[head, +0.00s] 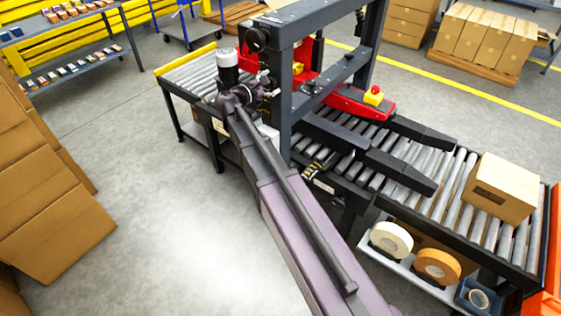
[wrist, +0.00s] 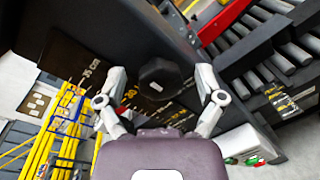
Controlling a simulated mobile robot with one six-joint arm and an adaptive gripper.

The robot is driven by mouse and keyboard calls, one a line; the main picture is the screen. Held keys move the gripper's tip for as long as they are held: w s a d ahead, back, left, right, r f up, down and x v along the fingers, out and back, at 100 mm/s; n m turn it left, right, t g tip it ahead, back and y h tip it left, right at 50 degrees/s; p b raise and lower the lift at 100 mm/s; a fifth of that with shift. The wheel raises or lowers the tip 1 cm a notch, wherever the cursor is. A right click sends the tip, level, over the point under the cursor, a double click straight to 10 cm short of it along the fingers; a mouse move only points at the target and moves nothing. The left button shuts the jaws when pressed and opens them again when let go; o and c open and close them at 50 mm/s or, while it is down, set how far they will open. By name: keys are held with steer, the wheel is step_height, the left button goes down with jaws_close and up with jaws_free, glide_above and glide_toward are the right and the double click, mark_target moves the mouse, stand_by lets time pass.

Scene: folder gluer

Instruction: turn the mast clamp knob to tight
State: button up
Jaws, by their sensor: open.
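The mast clamp knob (wrist: 160,76) is a dark, lobed knob with a small pale mark, on the dark mast plate in the wrist view. My gripper (wrist: 160,80) is open, its grey fingers on the left and right of the knob with gaps between. I cannot tell how deep the fingertips reach around it. In the head view my gripper (head: 266,84) is at the machine's dark mast (head: 284,105), and the clamp knob is not clearly visible there. A yellow-marked scale (wrist: 130,95) lies beside the knob, partly hidden by my gripper.
A black round handle (head: 256,39) sits higher on the frame. A roller conveyor (head: 435,200) runs beneath, carrying a carton (head: 501,188). A red part with a yellow-based button (head: 373,96) is to the right. Floor at left (head: 150,190) is clear.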

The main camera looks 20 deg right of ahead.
steer(key=n+h+b, duration=0.1)
steer(key=n, duration=0.5)
steer(key=shift+s+a, duration=0.1)
steer(key=shift+a, duration=0.1)
steer(key=v, duration=1.3)
steer(key=s+d+f+m+g+y+p, duration=0.65)
steer(key=s+d+m, duration=0.25)
steer(key=s+m, duration=0.2)
steer(key=s+a+f+m+g+y+p, duration=0.1)
steer(key=s+m+y+p, duration=0.3)
steer(key=s+m+y, duration=0.5)
steer(key=shift+s+a+f+m+g, duration=0.15)
steer(key=shift+s+a+m+g, duration=0.45)
steer(key=shift+s, duration=0.5)
